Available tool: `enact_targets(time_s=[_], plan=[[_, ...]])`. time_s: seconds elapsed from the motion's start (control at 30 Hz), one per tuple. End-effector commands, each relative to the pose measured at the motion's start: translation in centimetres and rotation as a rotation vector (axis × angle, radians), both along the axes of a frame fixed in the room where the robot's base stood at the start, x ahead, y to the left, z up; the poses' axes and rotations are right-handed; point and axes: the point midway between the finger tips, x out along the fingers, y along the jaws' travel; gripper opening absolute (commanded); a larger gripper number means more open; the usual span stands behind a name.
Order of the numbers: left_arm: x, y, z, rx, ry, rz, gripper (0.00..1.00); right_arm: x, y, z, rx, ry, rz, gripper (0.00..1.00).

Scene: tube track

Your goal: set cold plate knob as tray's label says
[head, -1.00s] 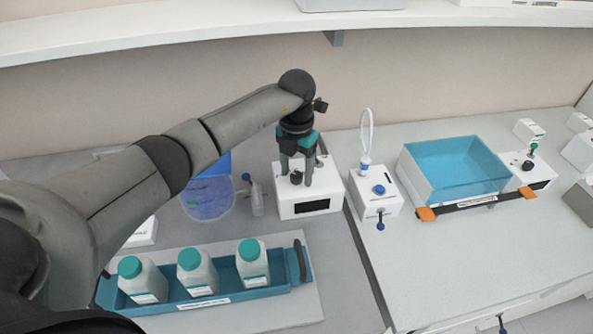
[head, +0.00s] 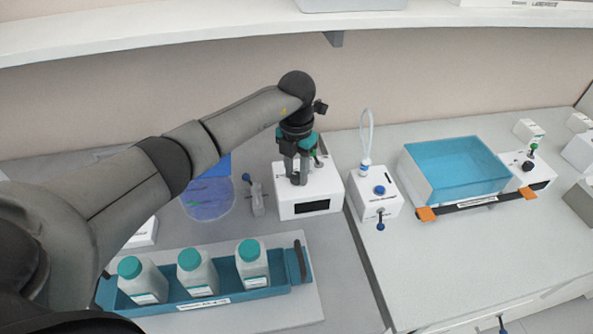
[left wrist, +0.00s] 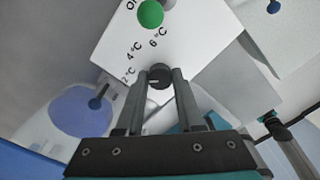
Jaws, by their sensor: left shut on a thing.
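The cold plate is a white box (head: 310,204) with a dark display on its front, at the middle back in the head view. In the left wrist view its top (left wrist: 195,30) carries marks reading 2, 4 and 6 °C around a black knob (left wrist: 160,74). A pale mark on the knob seems to face left, roughly toward 2 °C. My left gripper (head: 296,180) points down and is shut on the knob. A blue tray (head: 277,292) with three teal-capped bottles stands in front; its white label (head: 203,304) is too small to read. My right gripper is out of view.
A green-tipped switch (left wrist: 150,13) stands beside the knob. To the right are a white box with a blue button (head: 379,190) and a clear blue-filled bath (head: 455,175). A small blue-handled stand (head: 257,195) is close on the left.

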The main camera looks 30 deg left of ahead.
Motion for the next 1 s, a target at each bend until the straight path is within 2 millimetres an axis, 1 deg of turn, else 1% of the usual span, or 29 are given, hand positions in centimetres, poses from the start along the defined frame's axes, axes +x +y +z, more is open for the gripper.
enact_targets(time_s=[0.27, 0.47, 0.67, 1.0], plan=[[0.0, 0.0, 0.0, 0.000, -0.001, -0.012, 0.00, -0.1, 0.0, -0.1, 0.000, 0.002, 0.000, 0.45], [0.0, 0.1, 0.0, 0.001, -0.001, -0.082, 0.00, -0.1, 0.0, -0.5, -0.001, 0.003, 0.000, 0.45], [0.1, 0.1, 0.0, 0.003, -0.002, -0.224, 0.00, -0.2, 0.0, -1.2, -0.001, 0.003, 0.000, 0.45], [0.1, 0.1, 0.0, 0.001, -0.002, -0.511, 0.00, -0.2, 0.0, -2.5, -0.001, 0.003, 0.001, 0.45]])
